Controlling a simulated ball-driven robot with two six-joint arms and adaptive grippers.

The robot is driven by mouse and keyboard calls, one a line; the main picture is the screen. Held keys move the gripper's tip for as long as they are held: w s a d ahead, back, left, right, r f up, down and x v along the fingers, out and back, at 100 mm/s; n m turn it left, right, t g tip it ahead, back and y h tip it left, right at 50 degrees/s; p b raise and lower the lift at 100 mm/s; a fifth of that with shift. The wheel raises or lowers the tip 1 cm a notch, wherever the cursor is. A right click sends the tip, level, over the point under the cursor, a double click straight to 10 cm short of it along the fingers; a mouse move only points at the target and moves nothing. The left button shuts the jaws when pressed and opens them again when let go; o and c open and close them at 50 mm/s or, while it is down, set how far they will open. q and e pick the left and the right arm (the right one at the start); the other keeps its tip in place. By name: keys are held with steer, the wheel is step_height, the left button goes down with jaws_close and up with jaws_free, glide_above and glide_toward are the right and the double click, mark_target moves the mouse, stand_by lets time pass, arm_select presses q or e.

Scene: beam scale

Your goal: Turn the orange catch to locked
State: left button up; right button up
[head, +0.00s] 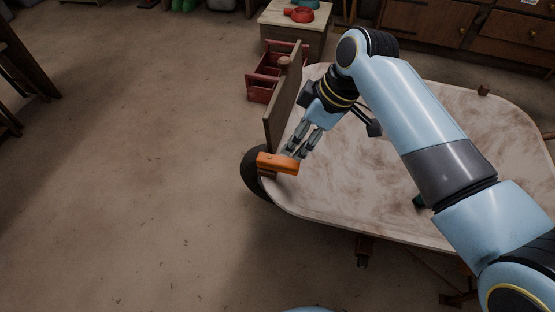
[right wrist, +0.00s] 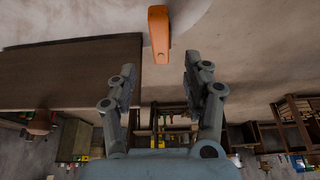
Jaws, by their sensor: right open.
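The orange catch (head: 277,163) is a short block at the near end of an upright brown board (head: 282,105), lying roughly crosswise to it in the head view. My right gripper (head: 297,152) is open, its fingertips close to the right end of the catch. In the right wrist view the catch (right wrist: 159,34) lies ahead, in line with the gap between the open fingers (right wrist: 160,76), with clear space on both sides. Nothing is between the fingers. No locked mark can be made out. My left gripper is not in view.
The board stands at the left edge of a pale, stained, rounded surface (head: 345,195). A dark round thing (head: 252,172) sits below that edge. A red toolbox (head: 262,88) and a small table (head: 292,38) stand behind. Open floor lies left.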

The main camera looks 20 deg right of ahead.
mark_target(279, 160)
steer(key=shift+w+a+f, duration=0.1)
steer(key=shift+w+a, duration=0.15)
steer(key=b+x, duration=0.3)
steer(key=x, duration=0.7)
steer(key=shift+b, duration=0.35)
steer(key=shift+s, duration=0.1)
jaws_close()
